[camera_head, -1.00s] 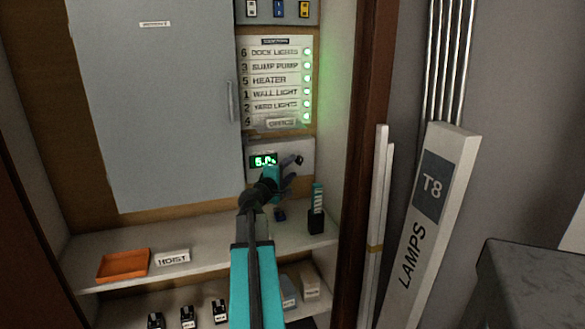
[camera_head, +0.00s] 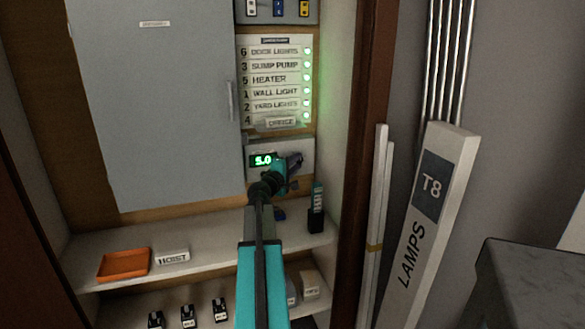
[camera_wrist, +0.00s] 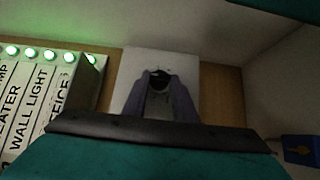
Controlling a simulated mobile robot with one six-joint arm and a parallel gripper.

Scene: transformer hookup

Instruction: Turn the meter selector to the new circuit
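The meter panel (camera_head: 254,147) is a pale box below the circuit list, with a green display (camera_head: 263,160) reading about 5.0. The selector knob (camera_wrist: 158,77) is a dark round shape in the wrist view, between the tips of my gripper fingers. In the head view my gripper (camera_head: 292,162) reaches the right side of the panel and hides the knob. The wrist view shows the two fingers (camera_wrist: 160,92) apart on either side of the knob. I cannot tell whether they touch it.
The circuit list (camera_head: 275,85) has green lamps beside its labels. A grey cabinet door (camera_head: 160,110) is at left. The shelf holds an orange tray (camera_head: 124,264), a HOIST label (camera_head: 172,256) and a dark holder (camera_head: 316,220). A LAMPS box (camera_head: 425,215) leans at right.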

